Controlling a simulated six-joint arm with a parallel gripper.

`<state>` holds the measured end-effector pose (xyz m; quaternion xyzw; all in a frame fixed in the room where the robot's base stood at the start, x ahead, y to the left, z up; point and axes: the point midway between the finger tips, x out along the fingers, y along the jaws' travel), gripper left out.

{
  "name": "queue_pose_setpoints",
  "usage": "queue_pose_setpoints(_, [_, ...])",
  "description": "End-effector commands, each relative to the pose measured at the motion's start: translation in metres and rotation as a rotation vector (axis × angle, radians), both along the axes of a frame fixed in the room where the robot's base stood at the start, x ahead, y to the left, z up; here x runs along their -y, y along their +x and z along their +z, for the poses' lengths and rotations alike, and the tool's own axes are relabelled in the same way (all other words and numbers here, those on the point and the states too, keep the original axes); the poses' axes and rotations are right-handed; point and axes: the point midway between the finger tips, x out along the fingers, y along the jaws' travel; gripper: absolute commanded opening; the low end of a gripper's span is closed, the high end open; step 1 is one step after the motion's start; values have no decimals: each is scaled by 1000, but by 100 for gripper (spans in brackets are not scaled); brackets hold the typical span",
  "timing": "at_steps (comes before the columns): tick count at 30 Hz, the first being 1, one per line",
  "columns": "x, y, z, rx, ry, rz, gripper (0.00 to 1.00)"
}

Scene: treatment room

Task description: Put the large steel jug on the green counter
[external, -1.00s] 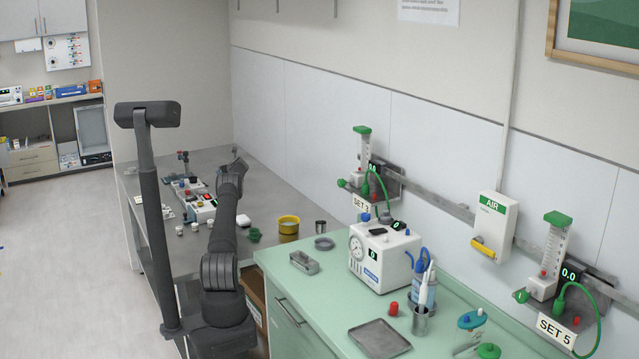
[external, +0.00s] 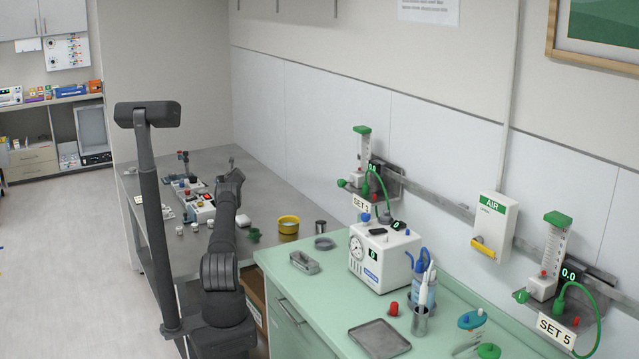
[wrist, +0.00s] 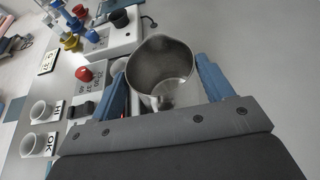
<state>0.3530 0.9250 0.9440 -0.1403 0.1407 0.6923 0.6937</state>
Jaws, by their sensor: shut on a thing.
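The large steel jug (wrist: 161,68) sits between the blue fingers of my gripper (wrist: 160,74) in the wrist view. Its open mouth and shiny inside face the camera, and the gripper is shut on it. In the external view my own arm hides the jug and most of the gripper, over the grey steel worktop. The green counter (external: 334,299) is at the front right of the external view, to the right of my arm. Whether the jug touches the worktop cannot be told.
A yellow tub (external: 288,226) stands on the worktop. Bare counter lies left of the tray.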

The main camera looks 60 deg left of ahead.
Motion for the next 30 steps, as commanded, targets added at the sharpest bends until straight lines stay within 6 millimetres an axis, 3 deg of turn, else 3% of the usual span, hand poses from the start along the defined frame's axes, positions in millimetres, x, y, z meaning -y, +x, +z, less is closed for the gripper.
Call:
queue_pose_setpoints(1, [0, 0, 0, 0, 2, -1, 10])
queue_pose_setpoints(2, [0, 0, -2, -1, 0, 0, 77])
queue_pose_setpoints(5, [0, 0, -2, 0, 0, 0, 95])
queue_pose_setpoints(19, [4, 0, 5, -1, 0, 2, 95])
queue_pose_setpoints(30, [33, 1, 18, -2, -1, -1, 95])
